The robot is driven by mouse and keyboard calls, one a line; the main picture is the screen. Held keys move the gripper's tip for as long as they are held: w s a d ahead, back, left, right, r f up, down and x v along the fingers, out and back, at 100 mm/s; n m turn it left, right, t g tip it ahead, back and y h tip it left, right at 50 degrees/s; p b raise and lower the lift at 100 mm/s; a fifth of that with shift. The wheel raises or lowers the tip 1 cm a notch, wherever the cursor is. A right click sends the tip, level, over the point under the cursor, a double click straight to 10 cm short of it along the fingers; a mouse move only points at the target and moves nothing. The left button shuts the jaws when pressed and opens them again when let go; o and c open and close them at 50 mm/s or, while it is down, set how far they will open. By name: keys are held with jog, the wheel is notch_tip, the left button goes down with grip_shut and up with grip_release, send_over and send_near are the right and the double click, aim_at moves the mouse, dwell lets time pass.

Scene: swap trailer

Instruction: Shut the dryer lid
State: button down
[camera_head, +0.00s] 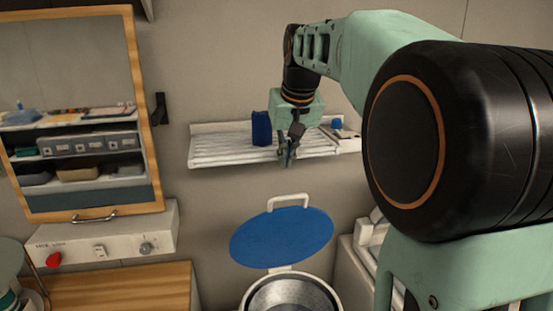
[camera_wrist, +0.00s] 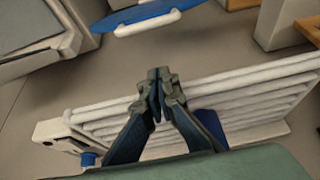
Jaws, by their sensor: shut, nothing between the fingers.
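The dryer lid (camera_head: 282,238) is a blue oval disc with a white loop handle (camera_head: 288,200) along its top edge. It stands raised behind the open metal drum (camera_head: 290,293), so the drum's mouth is uncovered. In the wrist view the blue lid (camera_wrist: 155,13) shows only partly at the top edge, with its white handle (camera_wrist: 148,23) below it. My gripper (camera_head: 286,160) is shut and empty, in front of the wall rack and above the lid, apart from it. The shut fingertips also show in the wrist view (camera_wrist: 158,75).
A white slatted rack (camera_head: 215,148) is on the wall, holding a dark blue box (camera_head: 261,128) close beside my gripper. A white unit (camera_head: 352,262) stands right of the drum.

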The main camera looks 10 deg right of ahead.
send_over(286, 207)
jog(key=w, duration=0.4)
notch_tip(286, 207, down, 7)
jog(key=s+p, duration=0.1)
jog(key=s, duration=0.2)
jog(key=shift+r, duration=0.1)
jog(key=shift+s+f, duration=0.2)
jog(key=shift+s, duration=0.25)
jog(key=shift+s+f, duration=0.1)
jog(key=shift+f, duration=0.05)
